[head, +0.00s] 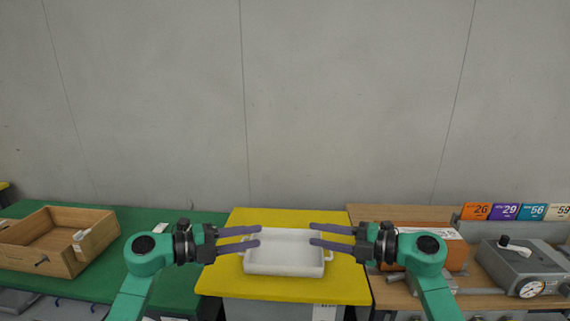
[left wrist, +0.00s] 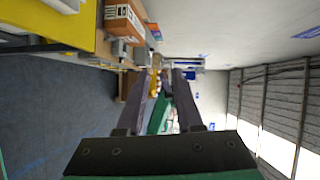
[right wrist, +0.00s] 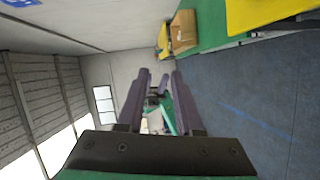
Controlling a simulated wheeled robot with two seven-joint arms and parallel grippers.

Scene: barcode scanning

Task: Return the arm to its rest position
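My left gripper (head: 259,237) is open, its two purple fingers apart with nothing between them; it points right in the head view. Its fingers also show apart in the left wrist view (left wrist: 167,78). My right gripper (head: 311,235) is open and empty, pointing left toward the left one. Its parted fingers show in the right wrist view (right wrist: 162,82). In the head view both grippers appear in front of a white tray (head: 285,268) on the yellow table (head: 222,285). They look raised above it, and the fingertips do not touch each other.
A wooden box (head: 70,262) with small items stands on the green table (head: 185,292) at left. At right, an orange-brown box (head: 455,257) and a grey device with a dial (head: 520,268) stand on a wooden table (head: 378,214). Price cards (head: 505,212) stand behind.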

